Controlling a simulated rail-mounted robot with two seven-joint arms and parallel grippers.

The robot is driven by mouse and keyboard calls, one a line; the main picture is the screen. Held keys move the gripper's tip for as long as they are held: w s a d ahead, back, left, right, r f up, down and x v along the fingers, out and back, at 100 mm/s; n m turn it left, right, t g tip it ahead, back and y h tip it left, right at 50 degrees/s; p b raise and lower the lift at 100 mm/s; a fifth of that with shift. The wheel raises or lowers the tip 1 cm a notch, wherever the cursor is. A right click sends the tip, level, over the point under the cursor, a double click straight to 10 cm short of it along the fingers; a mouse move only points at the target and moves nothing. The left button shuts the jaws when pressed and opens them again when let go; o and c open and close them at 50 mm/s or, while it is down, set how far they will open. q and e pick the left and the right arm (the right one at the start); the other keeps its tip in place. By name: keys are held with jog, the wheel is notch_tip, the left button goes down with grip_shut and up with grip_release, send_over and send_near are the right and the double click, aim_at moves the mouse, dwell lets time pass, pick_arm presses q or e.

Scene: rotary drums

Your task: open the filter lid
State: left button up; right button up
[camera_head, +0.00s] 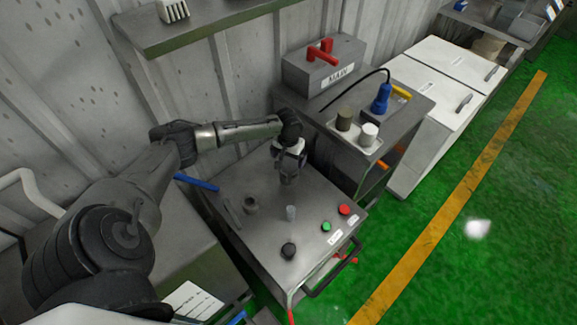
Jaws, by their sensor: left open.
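My left arm reaches in from the left. My left gripper (288,179) hangs open and empty over the back of a grey metal cabinet top (262,240), its fingers pointing down. A blue bar handle (197,183) sticks out at the cabinet's back left edge, left of the gripper. A dark round fitting (250,205) and a small pale cylinder (291,213) stand on the top, in front of the gripper and apart from it. No part is clearly marked as the filter lid, so I cannot tell which one it is. My right gripper is out of view.
A black knob (289,250), a green button (326,226) and a red button (345,210) sit near the front. A red-handled box (323,70) and a blue plug (381,97) top the taller unit behind right. A shelf (200,22) overhangs the back; green floor is free right.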

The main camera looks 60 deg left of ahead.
aim_at(289, 165)
pick_arm(q)
jog(key=shift+f+b, duration=0.4)
jog(key=shift+f, duration=1.8)
jog(key=shift+c, duration=0.5)
